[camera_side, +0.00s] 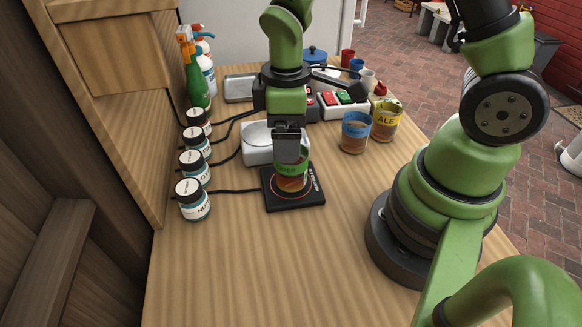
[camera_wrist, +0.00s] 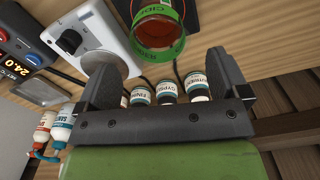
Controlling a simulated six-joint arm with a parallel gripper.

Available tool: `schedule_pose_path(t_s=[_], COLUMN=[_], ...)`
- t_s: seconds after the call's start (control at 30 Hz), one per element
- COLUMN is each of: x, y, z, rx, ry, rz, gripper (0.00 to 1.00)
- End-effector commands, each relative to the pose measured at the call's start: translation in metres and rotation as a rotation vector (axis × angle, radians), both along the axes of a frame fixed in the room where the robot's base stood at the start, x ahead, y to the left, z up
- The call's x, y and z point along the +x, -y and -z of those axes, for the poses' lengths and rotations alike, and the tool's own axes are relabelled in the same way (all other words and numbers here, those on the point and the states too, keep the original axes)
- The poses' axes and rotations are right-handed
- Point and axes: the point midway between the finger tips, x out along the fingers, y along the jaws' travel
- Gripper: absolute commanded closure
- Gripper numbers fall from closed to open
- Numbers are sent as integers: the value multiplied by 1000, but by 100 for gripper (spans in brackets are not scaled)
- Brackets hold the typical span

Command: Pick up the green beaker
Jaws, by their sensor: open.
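The green beaker (camera_side: 291,182), clear with a green band and brownish contents, stands upright on a black pad (camera_side: 296,203) in the side view. Its green band (camera_wrist: 158,48) shows at the top centre of the wrist view, lettered apparently "CIDER". My gripper (camera_side: 289,155) points down at the beaker's top in the side view, overlapping its upper edge. In the wrist view the two fingers of my gripper (camera_wrist: 160,62) are spread apart, with the beaker beyond the gap between their tips. I cannot tell whether a finger touches it.
Several white-labelled jars (camera_side: 193,201) line the left edge. A white device (camera_side: 258,151) stands just behind the pad. A blue-banded beaker (camera_side: 355,133) and a yellow-banded "ALE" beaker (camera_side: 386,121) stand to the right. A cable runs to the pad. The front tabletop is clear.

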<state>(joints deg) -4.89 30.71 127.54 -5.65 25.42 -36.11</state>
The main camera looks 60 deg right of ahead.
Motion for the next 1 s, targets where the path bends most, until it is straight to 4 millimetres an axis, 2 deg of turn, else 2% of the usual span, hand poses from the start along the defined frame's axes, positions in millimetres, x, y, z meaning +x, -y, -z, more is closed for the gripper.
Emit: schedule_pose_path(t_s=[0.33, 0.47, 0.67, 0.77, 0.93, 1.0], x=[-5, -5, -5, -5, -5, -5], y=[5, 5, 5, 5, 5, 5], z=[44, 51, 52, 52, 51, 51], rx=[0, 0, 0, 0, 0, 0], ry=[-4, 0, 1, 1, 1, 1], rz=[1, 2, 2, 2, 2, 2], gripper=[7, 7, 7, 25, 64, 67])
